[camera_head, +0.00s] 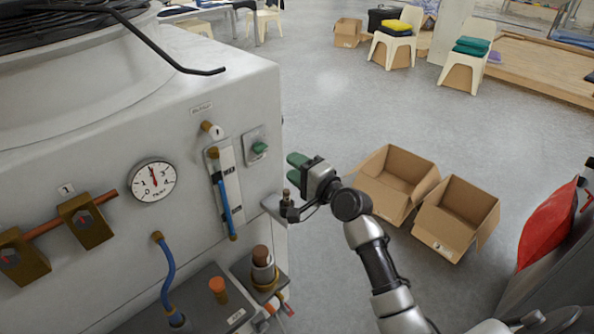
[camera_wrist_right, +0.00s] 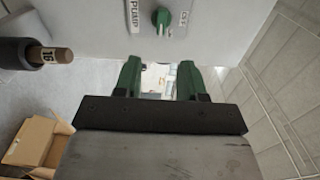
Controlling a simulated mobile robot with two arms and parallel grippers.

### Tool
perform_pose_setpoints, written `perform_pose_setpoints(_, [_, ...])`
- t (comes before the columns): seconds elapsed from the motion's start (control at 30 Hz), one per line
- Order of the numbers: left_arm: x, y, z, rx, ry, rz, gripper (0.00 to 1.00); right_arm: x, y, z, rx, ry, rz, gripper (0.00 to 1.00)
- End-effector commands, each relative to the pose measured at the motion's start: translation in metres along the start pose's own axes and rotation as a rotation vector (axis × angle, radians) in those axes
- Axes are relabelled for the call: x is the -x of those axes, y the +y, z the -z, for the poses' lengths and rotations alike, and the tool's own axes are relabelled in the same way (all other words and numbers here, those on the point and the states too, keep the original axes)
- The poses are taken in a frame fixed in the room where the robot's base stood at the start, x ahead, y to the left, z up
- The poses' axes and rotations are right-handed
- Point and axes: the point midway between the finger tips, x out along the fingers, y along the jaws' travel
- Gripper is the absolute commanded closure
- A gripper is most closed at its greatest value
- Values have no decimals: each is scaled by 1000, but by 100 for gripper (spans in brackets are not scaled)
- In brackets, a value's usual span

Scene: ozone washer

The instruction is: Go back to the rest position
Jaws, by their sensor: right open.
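My right gripper (camera_head: 296,165) is beside the right edge of the grey ozone washer (camera_head: 255,85), with its green fingertips near the panel. In the right wrist view the two green fingers (camera_wrist_right: 160,82) are apart, with nothing held between them. The green pump knob (camera_head: 260,148) is on the panel a little left of the fingertips. It also shows in the right wrist view (camera_wrist_right: 162,17), ahead of the fingers and apart from them. My left gripper is out of view.
A pressure gauge (camera_head: 154,181), a blue flow tube (camera_head: 226,205) and brass valves (camera_head: 85,220) sit on the washer. Two open cardboard boxes (camera_head: 393,195) (camera_head: 457,240) stand on the floor to the right. A red bag (camera_head: 545,230) is at far right. Open floor lies behind.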

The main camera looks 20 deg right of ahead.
Motion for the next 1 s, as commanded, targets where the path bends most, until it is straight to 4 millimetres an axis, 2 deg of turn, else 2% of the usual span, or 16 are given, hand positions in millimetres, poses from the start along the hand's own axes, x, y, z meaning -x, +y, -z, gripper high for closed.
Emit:
perform_pose_setpoints(0.53, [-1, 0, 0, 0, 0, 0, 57, 4, 0, 0, 0, 0, -1, 60])
perform_pose_setpoints(0.63, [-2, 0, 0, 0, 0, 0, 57, 4, 13, 0, 10, 6, -25, 60])
perform_pose_setpoints(0.67, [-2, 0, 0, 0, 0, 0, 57, 4, 22, 0, 18, 10, -42, 60])
perform_pose_setpoints(0.77, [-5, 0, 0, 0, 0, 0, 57, 5, 72, 1, 70, 29, -137, 60])
perform_pose_setpoints(0.87, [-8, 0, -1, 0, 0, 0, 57, 15, 143, -2, 157, 41, -276, 60])
perform_pose_setpoints(0.9, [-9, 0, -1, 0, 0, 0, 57, 22, 174, -4, 199, 40, -337, 60])
perform_pose_setpoints(0.97, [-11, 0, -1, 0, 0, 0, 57, 35, 218, -9, 266, 31, -427, 60])
perform_pose_setpoints(1.0, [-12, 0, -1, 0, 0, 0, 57, 45, 247, -12, 310, 20, -486, 60])
